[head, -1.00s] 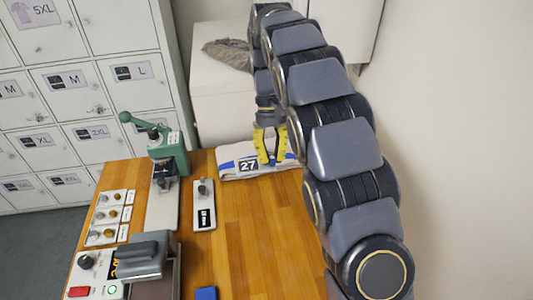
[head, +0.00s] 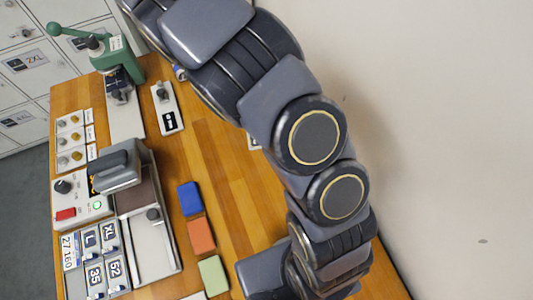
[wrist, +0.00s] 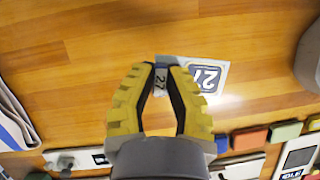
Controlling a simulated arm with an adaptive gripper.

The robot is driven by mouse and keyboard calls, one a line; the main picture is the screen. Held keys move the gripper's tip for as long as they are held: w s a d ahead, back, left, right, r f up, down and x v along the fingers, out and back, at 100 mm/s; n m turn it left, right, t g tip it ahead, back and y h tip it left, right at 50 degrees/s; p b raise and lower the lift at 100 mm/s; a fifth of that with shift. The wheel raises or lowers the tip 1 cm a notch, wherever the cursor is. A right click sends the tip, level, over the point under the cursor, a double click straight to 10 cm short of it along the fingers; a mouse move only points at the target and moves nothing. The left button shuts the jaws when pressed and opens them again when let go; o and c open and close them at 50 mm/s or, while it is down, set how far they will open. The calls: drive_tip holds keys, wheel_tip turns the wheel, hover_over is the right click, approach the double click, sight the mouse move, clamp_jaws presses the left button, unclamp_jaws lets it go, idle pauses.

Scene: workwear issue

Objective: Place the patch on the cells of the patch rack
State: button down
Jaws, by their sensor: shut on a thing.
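In the wrist view my gripper (wrist: 160,75) has its yellow fingers shut on a small patch (wrist: 160,82) marked 27, seen nearly edge-on at the fingertips. A pale card (wrist: 208,74) with a dark 27 square lies on the table just right of the fingertips in that view. In the head view my arm hides the gripper and the patch. What looks like the patch rack (head: 102,254) is at the lower left, with cells marked L, XL, 35 and 52. A strip marked 27 and 160 (head: 69,252) is beside it.
A heat press (head: 120,172) and a green hand press (head: 118,62) stand on the table's left side. Blue (head: 189,198), orange (head: 201,235) and green (head: 213,275) blocks lie in a row. A folded garment (wrist: 14,115) shows in the wrist view. The middle table is clear.

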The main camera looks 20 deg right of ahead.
drive_tip(key=shift+s+d+f+n+t, duration=0.25)
drive_tip(key=shift+s+f+n, duration=0.15)
drive_tip(key=shift+n, duration=0.2)
drive_tip(key=shift+s+d+f+n+t, duration=0.25)
drive_tip(key=shift+s+n, duration=0.25)
drive_tip(key=shift+n, duration=0.1)
drive_tip(key=shift+f, duration=4.05)
drive_tip(key=shift+f, duration=0.15)
drive_tip(key=c, duration=1.2)
unclamp_jaws()
drive_tip(key=shift+o, duration=0.2)
